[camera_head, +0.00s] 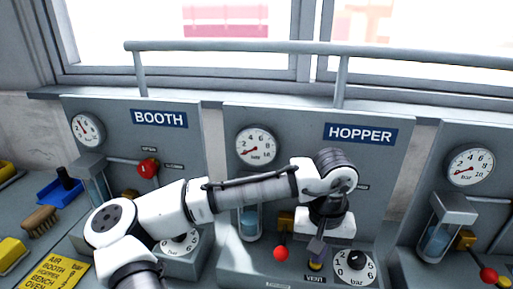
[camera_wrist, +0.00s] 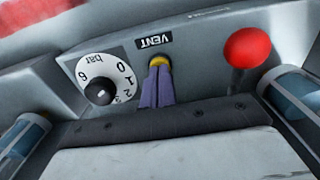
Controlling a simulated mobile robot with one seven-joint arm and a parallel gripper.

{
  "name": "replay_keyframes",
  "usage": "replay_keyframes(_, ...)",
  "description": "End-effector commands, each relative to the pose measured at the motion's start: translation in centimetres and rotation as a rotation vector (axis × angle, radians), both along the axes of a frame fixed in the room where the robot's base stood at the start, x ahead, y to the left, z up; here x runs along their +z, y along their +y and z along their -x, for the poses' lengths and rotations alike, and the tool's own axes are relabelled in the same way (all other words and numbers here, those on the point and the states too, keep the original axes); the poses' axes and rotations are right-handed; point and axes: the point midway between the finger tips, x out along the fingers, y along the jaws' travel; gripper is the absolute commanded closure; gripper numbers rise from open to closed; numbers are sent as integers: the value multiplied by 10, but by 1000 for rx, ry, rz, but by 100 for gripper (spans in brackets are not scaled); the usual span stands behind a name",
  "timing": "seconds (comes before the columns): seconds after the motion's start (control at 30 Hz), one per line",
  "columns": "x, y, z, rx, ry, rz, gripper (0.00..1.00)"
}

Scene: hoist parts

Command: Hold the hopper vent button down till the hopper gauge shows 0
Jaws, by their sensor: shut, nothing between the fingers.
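The hopper panel, with its blue HOPPER sign (camera_head: 360,133), is in the middle of the head view. Its round white gauge (camera_head: 256,146) has its needle low on the left, close to the 0 end; the exact reading is too small to be sure of. The yellow vent button (camera_head: 315,267) is by the VENT label and also shows in the wrist view (camera_wrist: 159,61). My gripper (camera_wrist: 160,76) is shut and empty, its tips at the button and seeming to touch it. The tips partly cover the button, and I cannot tell how far it is pressed.
A red-knobbed lever (camera_head: 281,253) and a numbered dial with a black knob (camera_head: 356,264) flank the button closely. A sight glass (camera_head: 250,222) stands to the left. The booth panel (camera_head: 160,118) and another panel (camera_head: 470,166) stand on either side. A rail (camera_head: 250,47) runs above.

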Motion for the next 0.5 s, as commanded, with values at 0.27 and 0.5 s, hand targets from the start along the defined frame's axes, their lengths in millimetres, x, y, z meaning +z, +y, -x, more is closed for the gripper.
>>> replay_keyframes(0.27,-9,0,0,-1,1,0,100)
replay_keyframes(0.5,2,0,0,-1,1,1,100)
